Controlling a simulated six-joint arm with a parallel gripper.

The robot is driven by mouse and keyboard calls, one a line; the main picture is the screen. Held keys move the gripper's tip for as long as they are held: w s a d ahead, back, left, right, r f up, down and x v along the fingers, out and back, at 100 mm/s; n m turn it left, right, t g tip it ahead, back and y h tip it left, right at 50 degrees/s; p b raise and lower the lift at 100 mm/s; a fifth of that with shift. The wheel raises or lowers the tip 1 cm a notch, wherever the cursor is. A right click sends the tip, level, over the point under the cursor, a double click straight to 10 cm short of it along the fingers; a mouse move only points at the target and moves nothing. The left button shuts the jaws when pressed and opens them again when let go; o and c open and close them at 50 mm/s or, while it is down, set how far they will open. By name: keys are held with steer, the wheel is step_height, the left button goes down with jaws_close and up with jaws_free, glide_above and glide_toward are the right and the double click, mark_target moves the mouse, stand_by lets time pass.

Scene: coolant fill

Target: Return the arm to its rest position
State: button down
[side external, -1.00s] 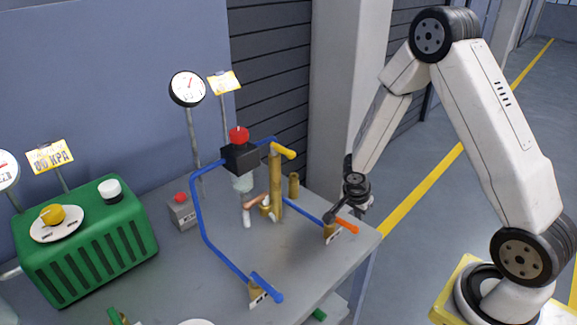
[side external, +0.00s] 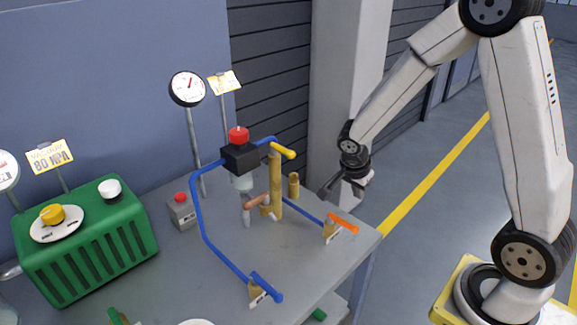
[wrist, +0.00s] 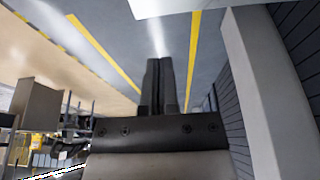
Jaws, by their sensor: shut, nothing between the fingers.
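My gripper (side external: 328,190) is above the right end of the grey bench in the side external view, to the right of the brass pipes. It is apart from the orange-handled valve (side external: 342,223) below it. In the wrist view my gripper (wrist: 163,62) shows its two dark fingers together, with nothing between them. Behind the fingers are floor and yellow lines. My arm is bent, with its elbow high at the top right.
The bench (side external: 330,265) carries blue piping (side external: 204,220) with a red-topped black block (side external: 240,157), a green box (side external: 88,250) with a yellow knob, and a round gauge (side external: 187,88) on a post. A pillar (side external: 345,80) stands behind. The floor at right is open.

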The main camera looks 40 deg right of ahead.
steer(key=shift+a+r, duration=0.1)
steer(key=shift+r, duration=0.05)
steer(key=n, duration=0.1)
steer(key=a+n, duration=0.1)
steer(key=s, duration=0.1)
steer(key=shift+a+r+n+y, duration=0.25)
steer(key=shift+a+n+y, duration=0.05)
steer(key=shift+a+n, duration=0.1)
steer(key=s+a+r+n+t+y, duration=0.1)
steer(key=s+a+n, duration=0.1)
steer(key=a+n, duration=0.2)
steer(key=s+a+r+n+t+y, duration=0.1)
steer(key=a+n, duration=0.4)
steer(key=n, duration=0.6)
steer(key=shift+s+r+n+t+y, duration=0.3)
steer(key=shift+s+r+t+y, duration=0.15)
steer(key=shift+s, duration=0.85)
